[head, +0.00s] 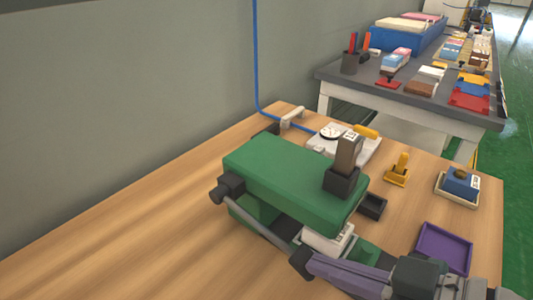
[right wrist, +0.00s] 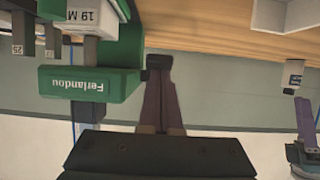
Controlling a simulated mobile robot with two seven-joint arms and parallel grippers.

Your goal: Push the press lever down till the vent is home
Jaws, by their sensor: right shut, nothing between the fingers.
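The green press (head: 290,180) stands on the wooden table. It also shows, upside down, in the right wrist view (right wrist: 120,84). Its grey lever (head: 262,226) slopes down along the near side from a black pivot to a black knob (head: 301,264). My right gripper (head: 316,265) is shut and empty, its purple fingertips at the knob. The right wrist view also shows the knob (right wrist: 159,62) at the fingertips; I cannot tell whether they touch. My left gripper (right wrist: 305,122) appears at the right of the right wrist view, its jaws unclear. I cannot make out the vent.
A purple tray (head: 443,247), a small black box (head: 373,206), a yellow stand (head: 398,170) and a blue block (head: 462,183) on a pale tray are to the right. A dial gauge (head: 331,131) is behind the press. The table's left part is clear.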

